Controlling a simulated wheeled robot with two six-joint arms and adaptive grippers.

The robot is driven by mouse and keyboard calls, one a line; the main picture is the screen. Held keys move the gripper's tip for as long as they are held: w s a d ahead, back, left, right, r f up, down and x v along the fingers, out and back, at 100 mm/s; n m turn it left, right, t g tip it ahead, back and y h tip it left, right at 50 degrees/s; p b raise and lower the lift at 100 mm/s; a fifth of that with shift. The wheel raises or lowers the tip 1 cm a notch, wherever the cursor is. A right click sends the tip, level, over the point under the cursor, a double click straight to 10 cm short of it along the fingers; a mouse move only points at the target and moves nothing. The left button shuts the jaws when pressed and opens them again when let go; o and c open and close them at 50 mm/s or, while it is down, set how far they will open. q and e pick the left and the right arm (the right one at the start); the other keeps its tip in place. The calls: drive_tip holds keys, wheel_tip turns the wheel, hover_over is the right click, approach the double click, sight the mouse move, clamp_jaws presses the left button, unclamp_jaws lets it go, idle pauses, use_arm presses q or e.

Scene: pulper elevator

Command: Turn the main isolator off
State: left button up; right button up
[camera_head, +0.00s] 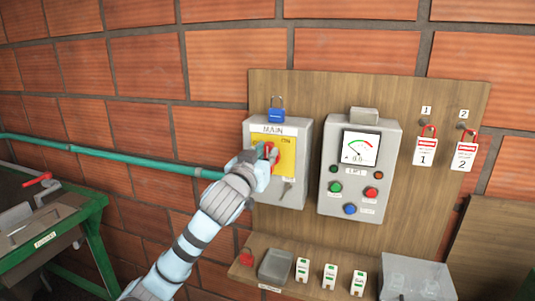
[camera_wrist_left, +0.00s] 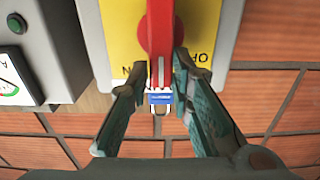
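The main isolator is a grey box marked MAIN (camera_head: 290,187) on a wooden board. Its yellow plate (camera_wrist_left: 122,35) carries a red rotary handle (camera_head: 273,154). In the left wrist view the handle (camera_wrist_left: 160,30) runs up and down, with ON lettering to its left and OFF to its right. My left gripper (camera_wrist_left: 161,72) straddles the handle's near end, one finger on each side. The fingers look apart, with a small gap on the left; contact on the right is unclear. In the head view the left gripper (camera_head: 258,160) partly hides the handle. My right gripper is not in view.
A blue padlock (camera_head: 277,114) is above the isolator box. A control box (camera_head: 329,175) with a dial and buttons is to its right. Numbered tags (camera_head: 425,152) hang further right. A shelf below holds a red padlock (camera_head: 246,257), tags and bins. A green pipe (camera_head: 120,155) crosses the brick wall.

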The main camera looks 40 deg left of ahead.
use_arm(q)
drive_tip(key=shift+a+f, duration=0.1)
clamp_jaws()
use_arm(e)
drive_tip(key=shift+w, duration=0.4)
use_arm(q)
drive_tip(key=shift+a+n, duration=0.1)
drive_tip(key=shift+n, duration=0.3)
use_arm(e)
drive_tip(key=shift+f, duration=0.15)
use_arm(q)
drive_tip(key=n+b, duration=0.4)
drive_tip(key=n, duration=0.1)
drive_tip(key=a+f+n+b, duration=0.1)
drive_tip(key=n+b, duration=0.4)
drive_tip(key=n, duration=0.1)
drive_tip(key=s+a+f+n+b, duration=0.1)
drive_tip(key=n+b, duration=0.4)
drive_tip(key=n, duration=0.1)
drive_tip(key=shift+a+f, duration=0.25)
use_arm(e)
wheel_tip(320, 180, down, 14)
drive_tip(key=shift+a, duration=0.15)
use_arm(q)
drive_tip(key=shift+r, duration=0.1)
